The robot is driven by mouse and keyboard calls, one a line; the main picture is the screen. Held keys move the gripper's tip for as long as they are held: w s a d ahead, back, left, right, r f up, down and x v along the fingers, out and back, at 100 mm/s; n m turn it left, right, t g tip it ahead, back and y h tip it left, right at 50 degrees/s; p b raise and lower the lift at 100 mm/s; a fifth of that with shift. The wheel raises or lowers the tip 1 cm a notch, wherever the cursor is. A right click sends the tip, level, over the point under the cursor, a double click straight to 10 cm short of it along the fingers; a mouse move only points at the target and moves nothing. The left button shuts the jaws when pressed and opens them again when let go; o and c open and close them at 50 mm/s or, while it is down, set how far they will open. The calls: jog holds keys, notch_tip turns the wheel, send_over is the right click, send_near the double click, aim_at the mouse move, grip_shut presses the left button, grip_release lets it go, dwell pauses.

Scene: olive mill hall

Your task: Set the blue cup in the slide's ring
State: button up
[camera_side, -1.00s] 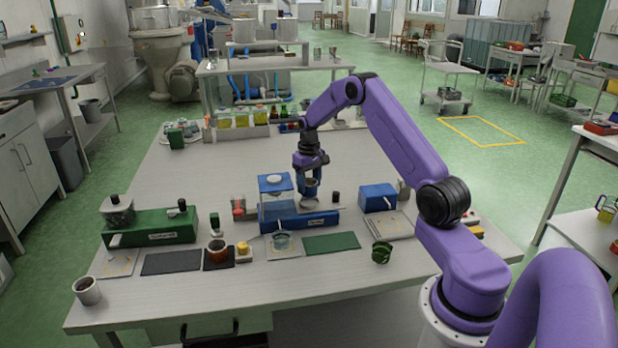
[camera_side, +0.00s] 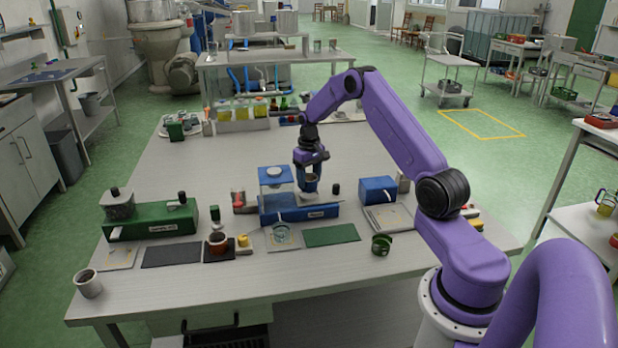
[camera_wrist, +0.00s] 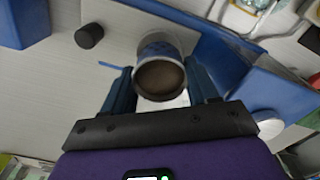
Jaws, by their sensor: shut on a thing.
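The blue cup (camera_wrist: 160,48) is between the fingers of my gripper (camera_wrist: 160,88) in the wrist view, its dark brown round opening facing the camera. In the side view my gripper (camera_side: 309,178) points down and is shut on the cup, just above the blue machine (camera_side: 298,211) with a clear hopper. A small white piece (camera_wrist: 165,102) shows beside the cup in the wrist view. The slide's ring cannot be made out clearly; the cup and fingers cover that spot. I cannot tell whether the cup touches the machine.
A green machine (camera_side: 150,221) stands left and a blue box (camera_side: 377,190) right of the blue machine. A dark green cup (camera_side: 381,244) and a pale cup (camera_side: 88,284) stand near the front edge. A black knob (camera_wrist: 89,36) is near the cup. The table's middle behind is open.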

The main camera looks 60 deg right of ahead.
jog(key=shift+f, duration=0.3)
dwell(0.4)
jog(key=shift+f, duration=0.6)
jog(key=shift+f, duration=0.1)
jog(key=shift+f, duration=0.35)
jog(key=o, duration=0.9)
jog(key=shift+o, duration=1.2)
jog(key=shift+a, duration=0.1)
